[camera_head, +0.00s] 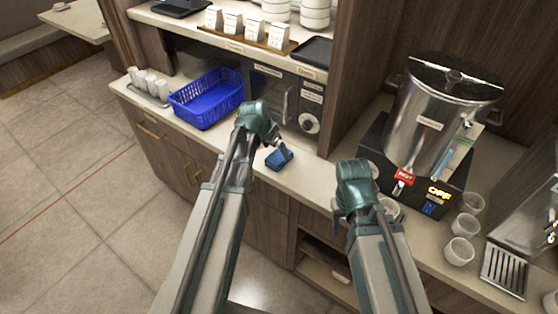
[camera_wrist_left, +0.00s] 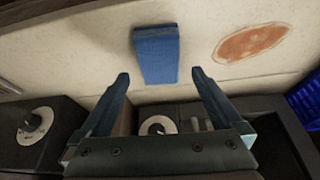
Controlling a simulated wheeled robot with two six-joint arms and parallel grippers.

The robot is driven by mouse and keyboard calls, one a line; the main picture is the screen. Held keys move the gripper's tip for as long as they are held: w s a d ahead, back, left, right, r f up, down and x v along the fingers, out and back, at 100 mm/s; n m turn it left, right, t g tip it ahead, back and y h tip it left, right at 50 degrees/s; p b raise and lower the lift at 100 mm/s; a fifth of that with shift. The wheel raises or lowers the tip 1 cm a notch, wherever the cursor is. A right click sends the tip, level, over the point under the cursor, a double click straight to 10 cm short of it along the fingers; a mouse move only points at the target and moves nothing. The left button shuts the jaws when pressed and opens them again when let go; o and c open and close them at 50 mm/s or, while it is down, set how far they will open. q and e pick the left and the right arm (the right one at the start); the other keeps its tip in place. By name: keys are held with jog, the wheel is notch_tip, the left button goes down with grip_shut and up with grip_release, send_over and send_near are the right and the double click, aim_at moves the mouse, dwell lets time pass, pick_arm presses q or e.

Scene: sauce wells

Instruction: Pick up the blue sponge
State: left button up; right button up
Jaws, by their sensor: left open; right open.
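The blue sponge (camera_head: 279,158) lies on the pale counter, just right of my left gripper (camera_head: 274,144) in the head view. In the left wrist view the sponge (camera_wrist_left: 157,55) sits on the counter beyond the fingertips, roughly centred between them. My left gripper (camera_wrist_left: 160,78) is open and empty, with its two fingers spread apart. It is not touching the sponge as far as I can see. My right gripper (camera_head: 353,218) is over the counter front to the right, away from the sponge; its fingers are mostly hidden by its own wrist.
A reddish-brown stain (camera_wrist_left: 250,43) marks the counter near the sponge. A blue basket (camera_head: 206,98) stands to the left, with white cups (camera_head: 150,85) beyond it. A dark appliance with a knob (camera_head: 309,123) stands behind the sponge. A steel urn (camera_head: 432,125) stands at right.

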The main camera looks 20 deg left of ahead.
aim_at(278, 156)
pick_arm(q)
jog(key=b+x, duration=0.2)
jog(key=x, duration=0.1)
jog(key=b+x, duration=0.1)
jog(key=b, duration=0.1)
jog(key=shift+s+f, duration=0.2)
jog(key=shift+f, duration=0.15)
jog(key=shift+w+f, duration=0.15)
jog(key=shift+f, duration=0.15)
jog(key=shift+r, duration=0.1)
jog(key=c, duration=1.3)
